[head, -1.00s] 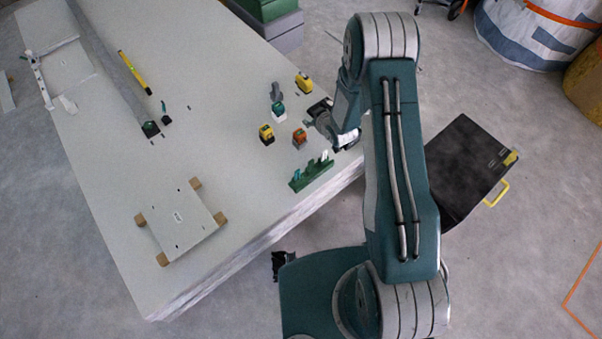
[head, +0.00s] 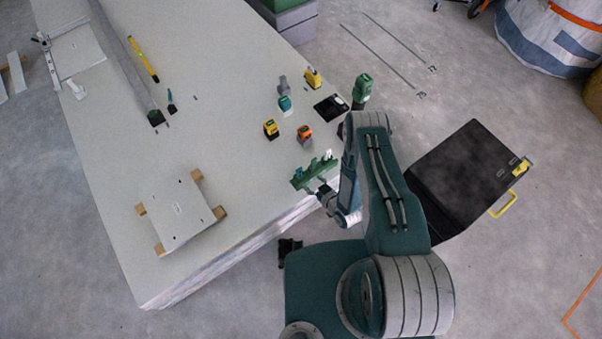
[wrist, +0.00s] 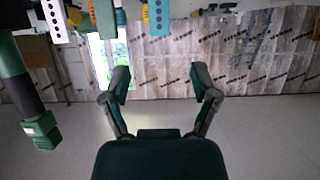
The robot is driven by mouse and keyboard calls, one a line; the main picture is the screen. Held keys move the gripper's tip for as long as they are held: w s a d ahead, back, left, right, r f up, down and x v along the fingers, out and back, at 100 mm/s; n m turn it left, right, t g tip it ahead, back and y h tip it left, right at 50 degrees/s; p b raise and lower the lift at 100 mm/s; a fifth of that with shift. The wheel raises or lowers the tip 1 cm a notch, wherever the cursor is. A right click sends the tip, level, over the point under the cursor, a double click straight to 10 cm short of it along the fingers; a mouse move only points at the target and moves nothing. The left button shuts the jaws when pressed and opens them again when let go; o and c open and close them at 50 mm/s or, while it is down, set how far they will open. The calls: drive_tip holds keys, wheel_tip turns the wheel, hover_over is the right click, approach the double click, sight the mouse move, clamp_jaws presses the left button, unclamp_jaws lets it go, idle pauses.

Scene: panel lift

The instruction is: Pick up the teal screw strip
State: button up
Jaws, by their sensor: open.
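The teal screw strip (wrist: 158,16) shows in the wrist view as a flat bar with a row of dark holes, cut off by the top edge. It lies beyond the fingertips, roughly in line with the space between them. My gripper (wrist: 161,78) is open with nothing between its fingers. A white holed strip (wrist: 54,20) and a dark green strip (wrist: 105,16) are left of the teal one. In the head view the green rack (head: 302,181) holds small upright strips at the table's front edge. My gripper is close by its front side, partly hidden by my arm.
The table (head: 235,150) bears yellow, orange and teal-topped tools behind the rack, a black pad (head: 331,108) and a white panel (head: 178,213) on blocks. A green tool (head: 362,88) stands near the right edge. A black case (head: 465,170) is to the right.

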sight(300, 170)
drive_tip(key=x, duration=0.4)
drive_tip(key=shift+a, duration=0.2)
drive_tip(key=shift+x, duration=2.75)
drive_tip(key=shift+w+d+f, duration=0.1)
drive_tip(key=shift+d, duration=0.05)
clamp_jaws()
